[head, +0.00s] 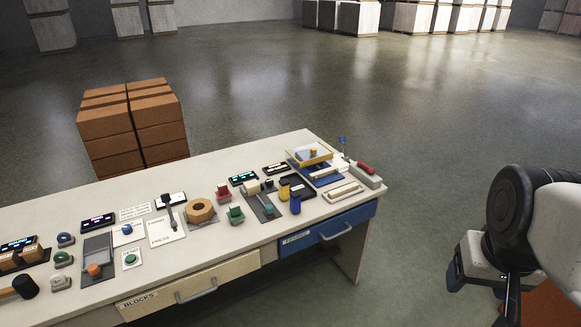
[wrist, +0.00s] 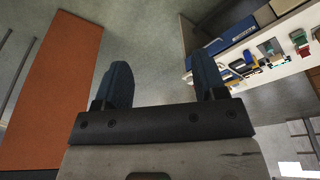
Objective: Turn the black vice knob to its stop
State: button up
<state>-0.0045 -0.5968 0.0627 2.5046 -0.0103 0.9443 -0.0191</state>
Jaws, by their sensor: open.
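My gripper (wrist: 162,80) is open and empty in the wrist view, its two dark blue fingers wide apart over the grey floor. In the head view my gripper (head: 483,288) hangs at the lower right, off the table's right end and apart from everything on it. No vice knob is clear at this size. A dark rail fixture (head: 262,205) with a cream block and a teal piece stands mid-table. A black lever (head: 172,215) stands upright on a white plate left of it. A black cylinder (head: 25,286) lies at the table's far left. I cannot tell which part is the vice knob.
The white table (head: 220,165) is crowded with fixtures, including a wooden hex ring (head: 201,211), a yellow tray (head: 309,153) and a red-handled grey block (head: 366,173). A blue drawer (head: 328,232) is at its front.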

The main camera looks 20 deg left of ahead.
jog(key=w+a+r+n, duration=0.2)
jog(key=w, duration=0.5)
jog(key=w+a+r+n, duration=0.2)
jog(key=w, duration=0.4)
jog(key=w+a+n+g, duration=0.1)
jog(key=w+a+n, duration=0.3)
jog(key=w, duration=0.7)
jog(key=w+a+n, duration=0.2)
jog(key=w+a, duration=0.5)
jog(key=w, duration=0.3)
jog(key=n+g, duration=0.2)
jog(key=n, duration=1.1)
send_over(270, 180)
notch_tip(270, 180, down, 32)
jog(key=shift+s+d+f, duration=0.1)
jog(key=shift+s, duration=0.05)
jog(key=shift+a+f+n, duration=0.2)
jog(key=shift+n, duration=0.1)
jog(key=shift+f, duration=0.15)
jog(key=shift+f, duration=3.75)
